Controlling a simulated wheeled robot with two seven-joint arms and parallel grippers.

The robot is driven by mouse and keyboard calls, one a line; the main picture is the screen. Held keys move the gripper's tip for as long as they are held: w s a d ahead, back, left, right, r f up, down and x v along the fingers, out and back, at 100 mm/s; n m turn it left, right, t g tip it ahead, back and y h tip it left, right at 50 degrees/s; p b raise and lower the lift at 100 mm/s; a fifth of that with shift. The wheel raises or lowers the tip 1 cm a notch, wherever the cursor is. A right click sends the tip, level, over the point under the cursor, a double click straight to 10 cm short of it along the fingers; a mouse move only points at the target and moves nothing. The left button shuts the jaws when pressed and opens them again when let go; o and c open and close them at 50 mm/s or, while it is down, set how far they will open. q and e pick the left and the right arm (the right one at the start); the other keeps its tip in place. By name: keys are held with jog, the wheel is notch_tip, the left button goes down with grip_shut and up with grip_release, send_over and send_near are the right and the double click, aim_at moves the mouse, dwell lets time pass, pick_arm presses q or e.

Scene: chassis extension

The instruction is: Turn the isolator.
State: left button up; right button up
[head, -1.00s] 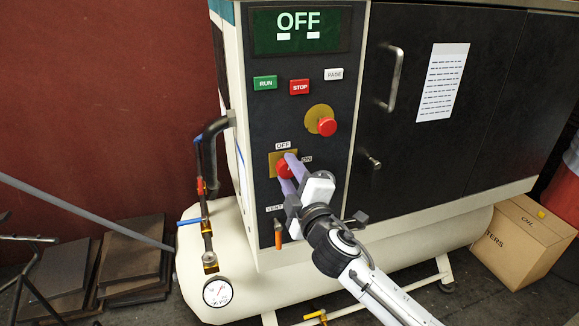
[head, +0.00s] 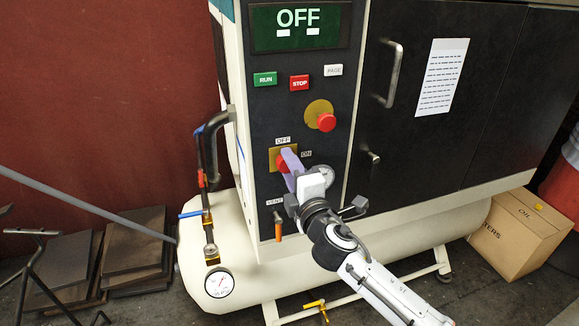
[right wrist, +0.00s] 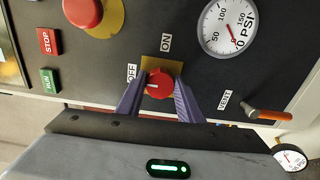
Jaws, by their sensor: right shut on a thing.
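The isolator is a red rotary knob (head: 283,162) on a yellow plate (head: 274,155), low on the black control panel. An OFF label (head: 283,141) is above it and an ON label (head: 306,154) to its right. My right gripper (right wrist: 159,92) is shut on the red knob, its purple fingers on opposite sides of it. In the right wrist view the knob's white mark (right wrist: 153,86) points left, roughly towards the OFF label (right wrist: 131,72). In the head view my right gripper (head: 289,161) partly hides the knob. My left gripper is not in view.
The display (head: 299,27) reads OFF. A red mushroom button (head: 327,122) is above right of the isolator. A gauge (right wrist: 229,27) and an orange-handled vent valve (head: 278,230) are close below. A door handle (head: 391,75) stands out at the right.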

jog(key=o, duration=1.1)
jog(key=shift+c, duration=0.2)
jog(key=v, duration=1)
jog(key=shift+s, duration=0.15)
